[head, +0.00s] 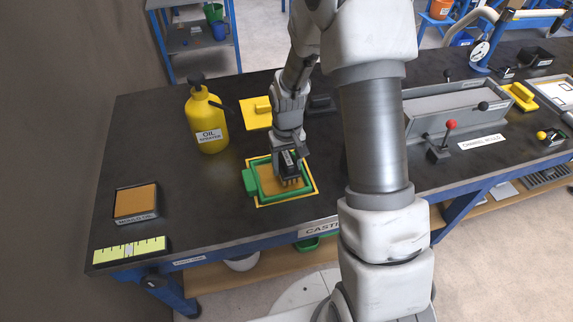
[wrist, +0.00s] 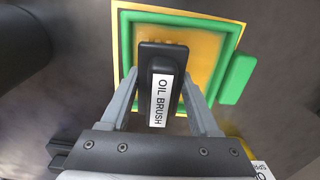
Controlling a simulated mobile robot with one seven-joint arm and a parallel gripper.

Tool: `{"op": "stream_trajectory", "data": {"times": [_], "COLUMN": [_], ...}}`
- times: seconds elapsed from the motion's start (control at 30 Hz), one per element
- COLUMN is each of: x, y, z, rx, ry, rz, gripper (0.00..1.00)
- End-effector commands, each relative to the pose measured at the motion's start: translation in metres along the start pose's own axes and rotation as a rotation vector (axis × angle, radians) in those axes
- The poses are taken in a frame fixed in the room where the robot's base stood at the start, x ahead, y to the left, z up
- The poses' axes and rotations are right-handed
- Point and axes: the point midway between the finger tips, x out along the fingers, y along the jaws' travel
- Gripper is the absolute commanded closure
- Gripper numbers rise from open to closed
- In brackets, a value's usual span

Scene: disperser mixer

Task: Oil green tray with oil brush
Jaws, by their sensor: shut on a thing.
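The green tray (head: 250,181) lies on the dark table, inside a yellow outlined square, with a tan inner surface. It also shows in the wrist view (wrist: 126,52), with its green side tab (wrist: 238,80) on the right. My gripper (head: 288,165) is over the tray, pointing down. In the wrist view my gripper (wrist: 162,100) is shut on the oil brush (wrist: 160,75), a black block with a white "OIL BRUSH" label. The brush is above or on the tray's inner surface; its underside is hidden, so contact cannot be told.
A yellow oil sprayer bottle (head: 207,118) stands behind left of the tray. A yellow piece (head: 262,108) lies behind it. A tan-topped box (head: 136,202) and a yellow-green level (head: 130,249) lie at the left. A grey channel mould (head: 455,115) and red-knobbed lever (head: 447,137) are at the right. The table's left middle is clear.

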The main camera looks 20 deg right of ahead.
Motion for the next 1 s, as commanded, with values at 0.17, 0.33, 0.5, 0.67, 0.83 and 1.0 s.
{"op": "stream_trajectory", "data": {"times": [0.17,0.33,0.5,0.67,0.83,1.0], "x": [-0.024,-0.041,-0.056,-0.057,-0.057,-0.057], "y": [0.0,0.0,0.0,0.0,-0.001,-0.001], "z": [-0.001,-0.001,-0.001,-0.001,0.0,0.01], "rx": [-0.001,0.0,0.0,0.0,0.0,0.0], "ry": [0.003,0.003,0.003,0.002,0.002,0.001], "rz": [0.0,0.0,0.0,0.0,0.0,0.0], "gripper": [0.82,0.82,0.82,0.82,0.82,0.82]}}
